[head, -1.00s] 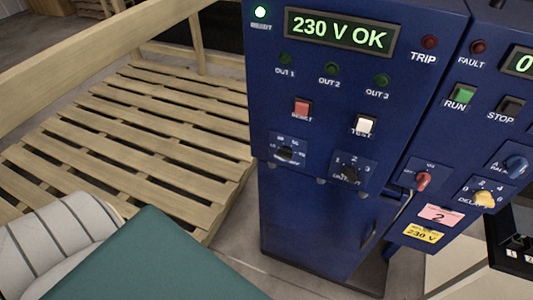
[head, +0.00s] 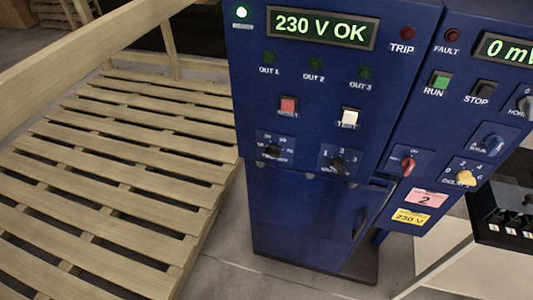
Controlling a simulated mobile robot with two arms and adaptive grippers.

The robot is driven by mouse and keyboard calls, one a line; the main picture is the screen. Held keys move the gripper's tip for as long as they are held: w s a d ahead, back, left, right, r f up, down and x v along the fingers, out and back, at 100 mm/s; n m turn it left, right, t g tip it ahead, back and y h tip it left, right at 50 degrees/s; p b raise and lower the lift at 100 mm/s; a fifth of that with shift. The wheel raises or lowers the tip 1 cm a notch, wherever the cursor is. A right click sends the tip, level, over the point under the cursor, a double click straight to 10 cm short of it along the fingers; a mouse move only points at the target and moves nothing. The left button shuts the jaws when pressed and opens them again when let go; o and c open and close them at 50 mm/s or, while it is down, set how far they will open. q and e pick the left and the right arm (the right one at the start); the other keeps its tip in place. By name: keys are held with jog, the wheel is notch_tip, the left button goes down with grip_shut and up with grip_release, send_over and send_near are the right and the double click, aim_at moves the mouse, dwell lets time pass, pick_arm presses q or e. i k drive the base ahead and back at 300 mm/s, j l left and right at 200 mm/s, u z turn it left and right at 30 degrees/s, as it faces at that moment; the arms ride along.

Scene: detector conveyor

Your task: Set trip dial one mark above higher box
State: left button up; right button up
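A blue control cabinet (head: 315,215) stands in the middle of the head view. Its display (head: 321,26) reads "230 V OK". A dark dial (head: 273,151) sits at its lower left, with a scale too small to read. Another dark dial (head: 338,164), marked with numbers from 1, sits to its right. To the right, a second panel has a display (head: 505,48) reading "0 m", cut off by the picture edge. Below it are a blue dial (head: 491,145), a yellow dial (head: 465,178) and a red knob (head: 407,165). Neither gripper is in view.
A wooden pallet platform (head: 110,165) with a rail (head: 95,62) fills the left. A red button (head: 288,105), a white button (head: 350,117) and a green button (head: 440,81) are on the panels. A black tray-like unit (head: 487,219) stands at right. Grey floor shows in front.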

aim_at(274, 151)
jog(key=z, duration=1.55)
jog(key=i+l+z, duration=0.45)
jog(key=i+l, duration=0.75)
